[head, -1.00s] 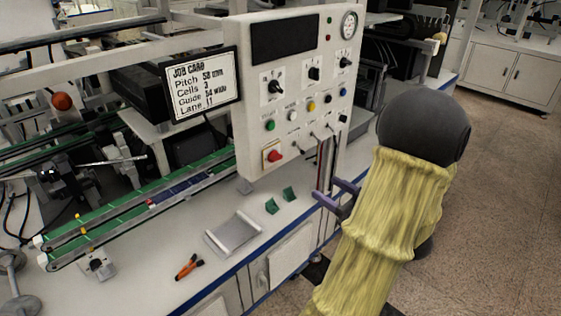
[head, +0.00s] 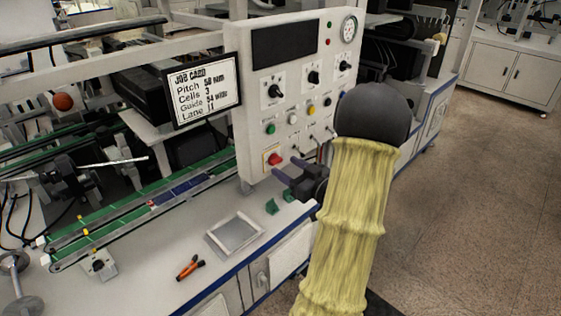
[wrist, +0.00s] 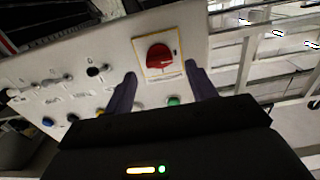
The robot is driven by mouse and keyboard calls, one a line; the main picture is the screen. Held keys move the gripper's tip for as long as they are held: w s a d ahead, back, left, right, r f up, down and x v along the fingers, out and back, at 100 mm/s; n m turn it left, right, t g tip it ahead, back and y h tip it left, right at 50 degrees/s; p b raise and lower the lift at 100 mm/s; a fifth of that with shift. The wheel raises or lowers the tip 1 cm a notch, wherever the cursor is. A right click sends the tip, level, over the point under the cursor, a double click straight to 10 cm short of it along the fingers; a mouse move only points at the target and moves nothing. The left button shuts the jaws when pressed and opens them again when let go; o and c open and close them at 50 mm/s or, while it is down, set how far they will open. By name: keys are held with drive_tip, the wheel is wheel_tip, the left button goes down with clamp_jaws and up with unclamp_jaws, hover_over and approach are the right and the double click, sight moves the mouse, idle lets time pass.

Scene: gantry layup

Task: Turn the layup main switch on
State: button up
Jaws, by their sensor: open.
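A white control panel (head: 300,100) stands upright at the bench. A red rotary switch (head: 274,159) on a pale yellow-edged plate sits at its lower left corner; which task label it bears cannot be read. In the wrist view the red switch (wrist: 159,57) lies between and just beyond my fingertips. My gripper (head: 284,174) is open and empty, just below and right of the switch in the head view. Its two dark fingers (wrist: 160,73) are spread to either side of the switch, apparently without touching it.
The panel also carries black knobs (head: 275,91), a green button (head: 269,128), small toggles (head: 310,143) and a gauge (head: 349,29). A job card (head: 203,90) hangs to its left. Below lie a metal tray (head: 234,235), green blocks (head: 271,206) and orange-handled pliers (head: 190,267).

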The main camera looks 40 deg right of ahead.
sight(279, 161)
drive_tip(key=shift+w+a, duration=0.1)
drive_tip(key=shift+w, duration=1.65)
drive_tip(key=shift+c, duration=0.5)
drive_tip(key=c, duration=0.9)
